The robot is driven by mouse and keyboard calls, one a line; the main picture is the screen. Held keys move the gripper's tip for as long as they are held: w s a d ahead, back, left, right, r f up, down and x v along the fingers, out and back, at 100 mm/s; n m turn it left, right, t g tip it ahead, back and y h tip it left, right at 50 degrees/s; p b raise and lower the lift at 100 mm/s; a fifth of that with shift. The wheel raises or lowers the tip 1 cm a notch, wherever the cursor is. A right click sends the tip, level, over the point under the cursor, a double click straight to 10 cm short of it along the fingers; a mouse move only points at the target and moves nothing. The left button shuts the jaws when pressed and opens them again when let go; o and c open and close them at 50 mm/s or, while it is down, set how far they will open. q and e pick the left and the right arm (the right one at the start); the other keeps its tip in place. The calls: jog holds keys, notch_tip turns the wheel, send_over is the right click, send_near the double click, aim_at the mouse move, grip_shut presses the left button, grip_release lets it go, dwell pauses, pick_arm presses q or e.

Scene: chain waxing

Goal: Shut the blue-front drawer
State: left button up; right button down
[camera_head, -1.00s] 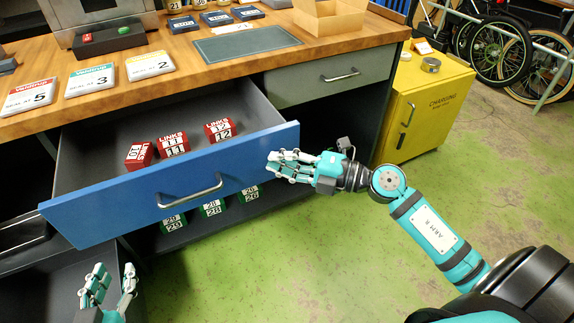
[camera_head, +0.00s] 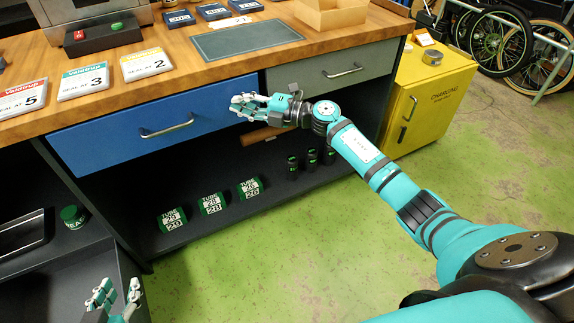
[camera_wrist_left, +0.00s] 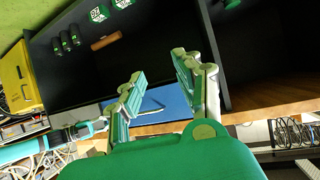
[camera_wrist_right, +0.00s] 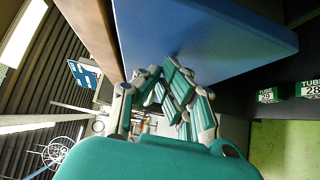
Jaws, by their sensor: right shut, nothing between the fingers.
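The blue-front drawer (camera_head: 150,125) sits under the wooden counter with its front close to the cabinet face. Its inside is hidden. I cannot tell whether a small gap is left. Its metal handle (camera_head: 166,128) is in the middle of the front. My right gripper (camera_head: 240,106) is shut and empty, with its fingertips at the right end of the blue front. In the right wrist view the fingers (camera_wrist_right: 172,75) are close against the blue panel (camera_wrist_right: 200,35). My left gripper (camera_head: 117,290) is open and empty at the lower left, away from the drawer.
A grey drawer (camera_head: 320,78) is closed to the right. Below, an open shelf (camera_head: 270,205) holds green tube boxes and dark bottles. A yellow charging cabinet (camera_head: 425,105) stands at the right. The green floor in front is clear.

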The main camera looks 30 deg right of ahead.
jog(key=shift+w, duration=0.65)
jog(key=shift+w+d+r, duration=0.1)
jog(key=shift+w+r, duration=0.05)
pick_arm(q)
jog(key=shift+w+d+r, duration=0.1)
jog(key=shift+w+r, duration=0.15)
jog(key=shift+w, duration=0.2)
pick_arm(e)
jog(key=shift+d+r, duration=0.1)
jog(key=shift+r, duration=0.1)
pick_arm(q)
jog(key=shift+s, duration=0.1)
